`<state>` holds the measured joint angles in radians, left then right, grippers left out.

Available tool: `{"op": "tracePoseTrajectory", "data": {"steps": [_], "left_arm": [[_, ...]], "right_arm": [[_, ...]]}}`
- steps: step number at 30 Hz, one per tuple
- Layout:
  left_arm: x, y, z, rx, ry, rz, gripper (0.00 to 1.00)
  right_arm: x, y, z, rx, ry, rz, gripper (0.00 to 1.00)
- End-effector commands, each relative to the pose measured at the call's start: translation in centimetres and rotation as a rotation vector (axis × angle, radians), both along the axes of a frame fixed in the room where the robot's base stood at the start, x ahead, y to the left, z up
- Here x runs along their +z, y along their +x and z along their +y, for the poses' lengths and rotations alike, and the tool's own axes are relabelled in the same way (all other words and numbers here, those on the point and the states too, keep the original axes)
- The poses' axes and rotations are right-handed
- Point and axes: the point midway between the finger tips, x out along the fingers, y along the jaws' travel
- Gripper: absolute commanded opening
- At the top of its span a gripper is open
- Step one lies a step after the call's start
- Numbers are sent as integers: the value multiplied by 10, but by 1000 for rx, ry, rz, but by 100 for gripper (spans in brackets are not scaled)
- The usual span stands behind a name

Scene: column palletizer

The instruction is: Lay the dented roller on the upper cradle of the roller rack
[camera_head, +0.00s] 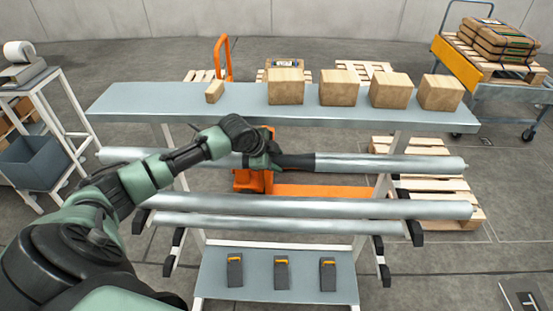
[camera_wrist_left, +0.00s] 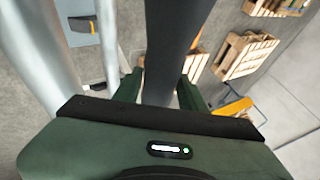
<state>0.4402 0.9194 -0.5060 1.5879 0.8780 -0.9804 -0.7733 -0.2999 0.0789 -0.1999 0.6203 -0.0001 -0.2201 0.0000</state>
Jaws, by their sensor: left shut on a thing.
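A long silver roller (camera_head: 390,164) with a dark middle section lies level across the roller rack (camera_head: 385,185), below its shelf. My left gripper (camera_head: 266,154) is shut on this dark section, which also shows between the fingers in the left wrist view (camera_wrist_left: 172,45). No dent can be made out. A dark upper cradle arm (camera_head: 397,181) shows just under the roller's right part; I cannot tell whether they touch. Two plain silver rollers, a longer one (camera_head: 330,208) and a shorter one (camera_head: 290,226), lie lower on the rack. My right gripper is out of view.
The grey shelf (camera_head: 240,98) above the roller carries several cardboard boxes (camera_head: 338,88). A lower plate (camera_head: 305,290) holds three dark blocks. An orange pallet truck (camera_head: 250,181) and wooden pallets (camera_head: 455,200) stand behind. A white stand (camera_head: 55,100) is at left, a loaded cart (camera_head: 510,92) at right.

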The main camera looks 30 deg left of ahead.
Motion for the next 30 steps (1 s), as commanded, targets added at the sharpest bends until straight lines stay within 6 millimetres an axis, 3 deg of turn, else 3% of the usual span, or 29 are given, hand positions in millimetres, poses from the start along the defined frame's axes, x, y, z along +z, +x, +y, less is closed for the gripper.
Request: {"op": "tracePoseTrajectory", "data": {"steps": [18, 30], "left_arm": [[-32, 1, -2, -4, -3, -2, 0], [-41, 1, -2, -5, -2, -4, 0]], "right_arm": [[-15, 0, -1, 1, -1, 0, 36], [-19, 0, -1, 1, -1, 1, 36]]}}
